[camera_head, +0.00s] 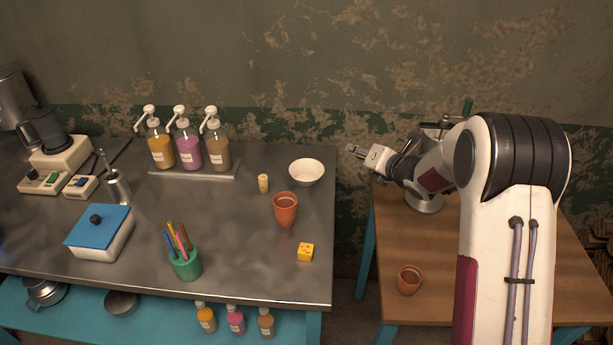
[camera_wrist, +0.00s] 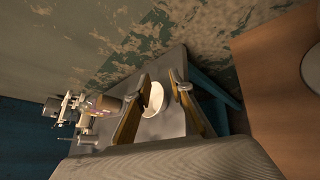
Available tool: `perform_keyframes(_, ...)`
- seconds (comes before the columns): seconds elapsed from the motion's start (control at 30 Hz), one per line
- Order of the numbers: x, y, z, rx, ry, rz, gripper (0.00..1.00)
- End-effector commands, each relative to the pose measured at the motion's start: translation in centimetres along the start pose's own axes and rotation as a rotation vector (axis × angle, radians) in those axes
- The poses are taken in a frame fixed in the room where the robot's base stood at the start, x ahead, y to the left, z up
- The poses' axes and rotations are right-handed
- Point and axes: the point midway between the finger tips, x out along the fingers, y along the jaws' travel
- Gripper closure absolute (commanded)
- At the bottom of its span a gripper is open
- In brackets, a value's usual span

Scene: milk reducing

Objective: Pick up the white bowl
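The white bowl (camera_head: 306,171) stands upright at the back right corner of the grey metal table. In the wrist view the white bowl (camera_wrist: 153,99) shows between my two fingers, beyond them. My gripper (camera_head: 355,151) is to the right of the bowl in the head view, raised and apart from it, past the table's right edge. In the wrist view my gripper (camera_wrist: 161,78) is open, with a wide gap between its fingers and nothing held.
A terracotta cup (camera_head: 285,210) and a small tan cylinder (camera_head: 263,184) stand near the bowl. A yellow cube (camera_head: 306,252) lies in front. Pump bottles (camera_head: 188,148) stand on a tray to the left. A wooden table (camera_head: 425,250) with another cup (camera_head: 409,280) is at right, across a gap.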

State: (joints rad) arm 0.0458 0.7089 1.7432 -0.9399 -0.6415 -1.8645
Motion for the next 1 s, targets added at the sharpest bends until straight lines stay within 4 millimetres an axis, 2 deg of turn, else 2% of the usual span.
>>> perform_keyframes(0.2,2.9,-0.6,-3.9,-0.166,0.045,0.108,0.78)
perform_keyframes(0.4,4.2,-0.7,-6.1,-0.259,0.061,0.176,0.78)
perform_keyframes(1.0,4.8,-0.6,-6.7,-0.283,0.065,0.194,0.78)
